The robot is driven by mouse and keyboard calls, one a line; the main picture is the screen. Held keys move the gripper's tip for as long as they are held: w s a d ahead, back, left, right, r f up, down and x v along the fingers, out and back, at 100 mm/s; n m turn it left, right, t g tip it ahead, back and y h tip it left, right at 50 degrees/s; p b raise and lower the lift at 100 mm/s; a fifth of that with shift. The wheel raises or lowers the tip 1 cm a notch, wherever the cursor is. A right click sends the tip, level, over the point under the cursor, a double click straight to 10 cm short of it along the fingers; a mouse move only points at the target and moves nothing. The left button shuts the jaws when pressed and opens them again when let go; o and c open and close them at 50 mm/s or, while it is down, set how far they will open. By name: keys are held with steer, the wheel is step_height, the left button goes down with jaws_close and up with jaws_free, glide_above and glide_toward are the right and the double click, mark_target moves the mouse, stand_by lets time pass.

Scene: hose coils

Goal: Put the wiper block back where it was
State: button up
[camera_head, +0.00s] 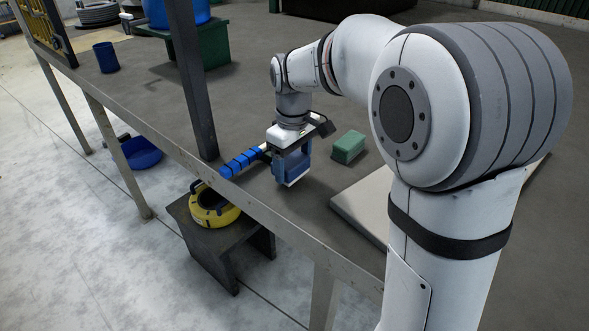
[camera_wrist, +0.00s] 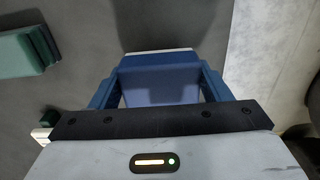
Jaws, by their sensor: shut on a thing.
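My gripper (camera_head: 291,172) points down over the workbench near its front edge, with blue fingers. It is shut on a blue block with a pale edge, which I take to be the wiper block (camera_head: 293,182). In the wrist view the wiper block (camera_wrist: 160,82) sits between the two fingers (camera_wrist: 160,90), its pale strip at the far side. I cannot tell whether it touches the bench. A green block (camera_head: 348,146) lies on the bench just right of my gripper; it also shows at the upper left of the wrist view (camera_wrist: 25,52).
A blue segmented rod (camera_head: 241,163) lies left of my gripper at the workbench (camera_head: 250,80) edge. A pale board (camera_head: 362,205) lies to the right. A dark post (camera_head: 190,80) rises left. A yellow coil (camera_head: 214,207) rests on a dark stool (camera_head: 210,240) below. A blue cup (camera_head: 106,57) stands far left.

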mark_target(293, 161)
steer(key=shift+f, duration=1.2)
steer(key=shift+f, duration=0.1)
steer(key=o, duration=0.9)
step_height(293, 161, up, 12)
steer(key=shift+r, duration=0.15)
